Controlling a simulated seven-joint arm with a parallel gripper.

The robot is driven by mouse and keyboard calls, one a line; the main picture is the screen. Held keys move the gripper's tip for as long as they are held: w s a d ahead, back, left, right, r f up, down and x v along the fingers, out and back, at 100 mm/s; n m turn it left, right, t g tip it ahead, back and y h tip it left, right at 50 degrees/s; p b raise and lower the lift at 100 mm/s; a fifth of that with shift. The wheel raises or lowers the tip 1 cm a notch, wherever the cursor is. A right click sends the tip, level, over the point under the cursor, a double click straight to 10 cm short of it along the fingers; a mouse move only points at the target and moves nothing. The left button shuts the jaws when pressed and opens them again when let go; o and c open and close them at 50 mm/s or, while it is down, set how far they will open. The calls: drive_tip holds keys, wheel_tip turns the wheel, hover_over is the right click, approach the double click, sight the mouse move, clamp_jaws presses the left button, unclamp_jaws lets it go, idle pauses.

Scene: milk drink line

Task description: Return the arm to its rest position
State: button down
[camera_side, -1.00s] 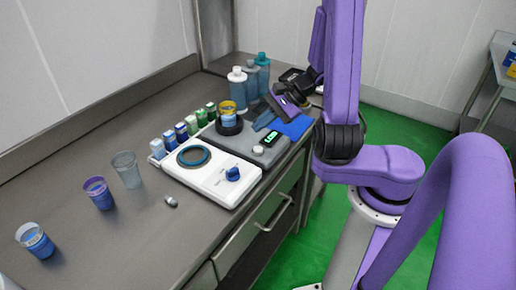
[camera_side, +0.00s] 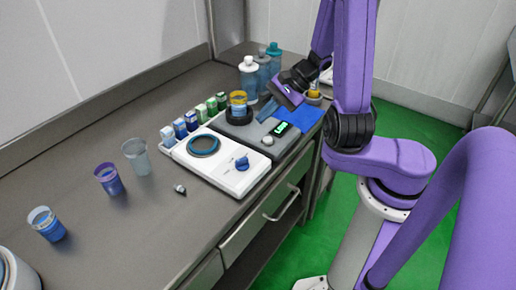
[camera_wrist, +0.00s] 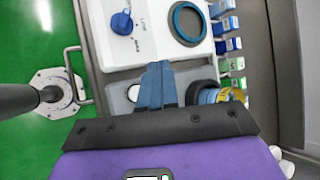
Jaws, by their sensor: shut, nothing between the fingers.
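My gripper (camera_side: 268,109) is at the far end of the steel counter, above the grey scale with a green display (camera_side: 281,129) and beside a blue cloth (camera_side: 303,117). Its blue fingers (camera_wrist: 157,86) are together in the wrist view, with nothing between them. The purple hand (camera_side: 289,93) tilts down toward the left. I cannot tell the exact height of the fingertips above the scale.
A yellow-banded cup (camera_side: 238,102) stands in a dark ring near the fingers. Bottles (camera_side: 249,78) stand behind. The white hotplate (camera_side: 225,178) has a blue knob. Small cartons (camera_side: 192,121) line its back. Cups (camera_side: 109,179) stand left; the counter front is mostly clear.

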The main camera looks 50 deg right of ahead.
drive_tip(key=a+r+n+g, duration=0.1)
drive_tip(key=a+n+g, duration=0.3)
drive_tip(key=a+n, duration=0.25)
drive_tip(key=s+r+n+h, duration=0.2)
drive_tip(key=s+n+h, duration=0.1)
drive_tip(key=s+n, duration=0.7)
drive_tip(key=s+a+r+n+g+h, duration=0.1)
drive_tip(key=s+r+n+h, duration=0.2)
drive_tip(key=s+n, duration=0.7)
drive_tip(key=shift+a+r+n, duration=0.2)
drive_tip(key=shift+r+n, duration=0.15)
drive_tip(key=shift+n, duration=1)
idle(0.6)
